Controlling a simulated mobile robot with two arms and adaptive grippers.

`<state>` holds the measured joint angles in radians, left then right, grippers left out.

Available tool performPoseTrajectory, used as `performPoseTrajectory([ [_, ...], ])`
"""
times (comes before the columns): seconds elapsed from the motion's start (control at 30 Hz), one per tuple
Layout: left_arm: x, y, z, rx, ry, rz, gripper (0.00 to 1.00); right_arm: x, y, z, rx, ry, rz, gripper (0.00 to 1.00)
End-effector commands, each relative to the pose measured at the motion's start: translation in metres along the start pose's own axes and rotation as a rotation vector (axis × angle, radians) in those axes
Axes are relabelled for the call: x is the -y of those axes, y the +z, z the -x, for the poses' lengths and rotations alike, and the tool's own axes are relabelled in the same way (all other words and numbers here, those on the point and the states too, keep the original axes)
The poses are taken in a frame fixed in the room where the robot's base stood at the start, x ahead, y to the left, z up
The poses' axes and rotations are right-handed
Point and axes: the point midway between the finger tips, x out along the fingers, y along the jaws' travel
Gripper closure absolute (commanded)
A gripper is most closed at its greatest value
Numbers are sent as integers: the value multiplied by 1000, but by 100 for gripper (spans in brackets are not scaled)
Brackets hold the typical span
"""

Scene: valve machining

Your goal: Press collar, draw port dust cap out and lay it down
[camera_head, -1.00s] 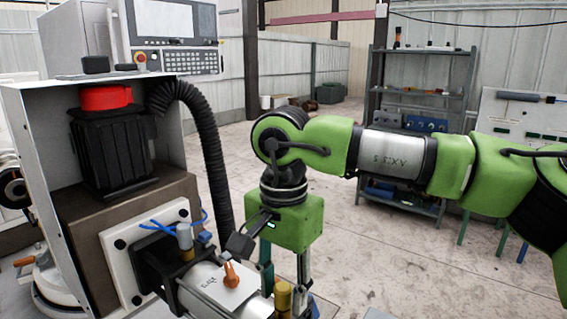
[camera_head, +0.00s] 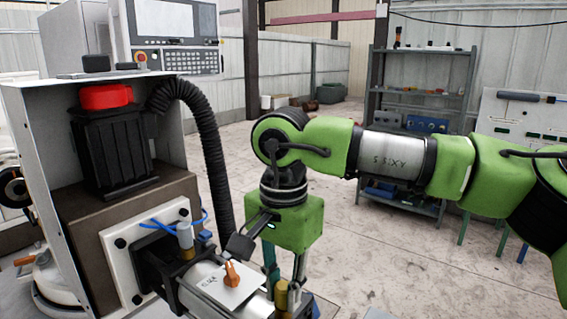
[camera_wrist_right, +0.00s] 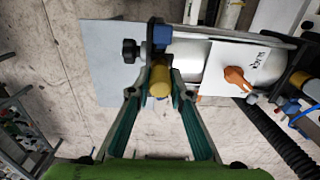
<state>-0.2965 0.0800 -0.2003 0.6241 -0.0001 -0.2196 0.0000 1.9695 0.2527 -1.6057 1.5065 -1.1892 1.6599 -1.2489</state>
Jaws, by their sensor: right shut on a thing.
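A brass-coloured collar (camera_wrist_right: 158,82) sits on the front end of the silver cylinder; it also shows low in the head view (camera_head: 281,294). My right gripper (camera_wrist_right: 159,76) points down over it, with one finger on each side, and is shut on it. The gripper also shows in the head view (camera_head: 284,286). I cannot make out a separate dust cap between the fingers. A second brass fitting with a grey top (camera_head: 185,238) stands at the cylinder's other end. My left gripper is out of view.
An orange lever (camera_head: 231,273) stands on a white plate on the cylinder, close beside the gripper. Blue hoses (camera_head: 158,227) and a thick black hose (camera_head: 207,150) lie left of it. A grey plate (camera_wrist_right: 110,55) is beside the cylinder end. Shelves (camera_head: 420,110) stand far back.

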Motion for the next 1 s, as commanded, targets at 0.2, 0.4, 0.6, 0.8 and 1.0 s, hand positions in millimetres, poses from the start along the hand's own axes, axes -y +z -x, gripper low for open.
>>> performPoseTrajectory([
  [0.2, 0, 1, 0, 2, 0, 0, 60, 0, 0, 0, 0, 0, 0, 100],
  [0.4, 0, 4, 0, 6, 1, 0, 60, 0, 0, 0, 0, 0, 0, 100],
  [0.6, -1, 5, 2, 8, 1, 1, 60, 0, 0, 2, 0, 0, 0, 100],
  [0.8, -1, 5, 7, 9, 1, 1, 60, 0, 0, 10, 0, 0, 0, 100],
  [1.0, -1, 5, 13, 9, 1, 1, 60, 0, 0, 18, 0, 1, 0, 100],
])
